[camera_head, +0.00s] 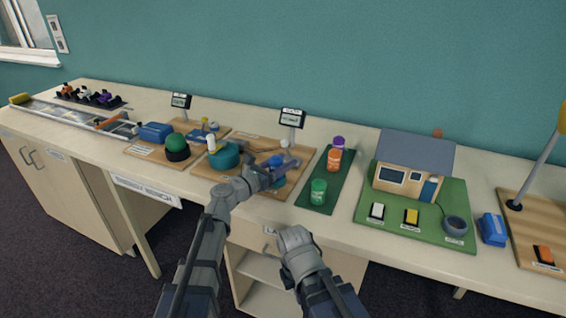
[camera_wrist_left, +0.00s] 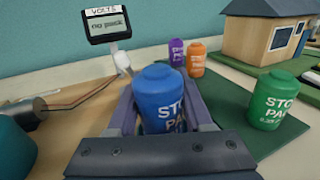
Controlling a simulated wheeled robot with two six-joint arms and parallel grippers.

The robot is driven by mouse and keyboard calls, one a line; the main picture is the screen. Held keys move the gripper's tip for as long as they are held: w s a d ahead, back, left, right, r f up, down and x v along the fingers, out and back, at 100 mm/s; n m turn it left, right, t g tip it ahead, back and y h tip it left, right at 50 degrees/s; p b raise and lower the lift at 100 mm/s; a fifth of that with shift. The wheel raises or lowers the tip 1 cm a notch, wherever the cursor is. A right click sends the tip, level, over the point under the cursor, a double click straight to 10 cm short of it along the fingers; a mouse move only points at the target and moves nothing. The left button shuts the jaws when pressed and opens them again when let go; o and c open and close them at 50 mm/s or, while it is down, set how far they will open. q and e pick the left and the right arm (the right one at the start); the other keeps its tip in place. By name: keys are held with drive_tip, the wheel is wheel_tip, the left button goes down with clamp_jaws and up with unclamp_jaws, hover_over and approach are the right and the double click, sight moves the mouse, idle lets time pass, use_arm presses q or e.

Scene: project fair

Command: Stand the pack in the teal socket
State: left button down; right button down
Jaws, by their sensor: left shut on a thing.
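My left gripper (camera_head: 287,166) is shut on a blue pack, which shows clearly in the left wrist view (camera_wrist_left: 160,95). The pack looks upright between the two fingers, lettering towards the right; its lower part is hidden by the gripper. A round teal thing that looks like the socket (camera_head: 225,157) sits on a wooden board (camera_head: 210,172), left of my left gripper. A teal edge also shows in the left wrist view (camera_wrist_left: 12,150). The pack is apart from it. My right forearm is in the head view, but no right fingers show.
Purple (camera_head: 338,143), orange (camera_head: 334,160) and green (camera_head: 318,191) packs stand on a green mat (camera_head: 305,194) to the right. A meter (camera_head: 292,118) behind reads "no pack" in the wrist view. A model house (camera_head: 412,170) stands further right. A green dome (camera_head: 177,147) stands left.

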use_arm(q)
drive_tip(key=shift+f+b, duration=0.65)
drive_tip(key=c, duration=0.6)
unclamp_jaws()
drive_tip(key=shift+v, duration=5.5)
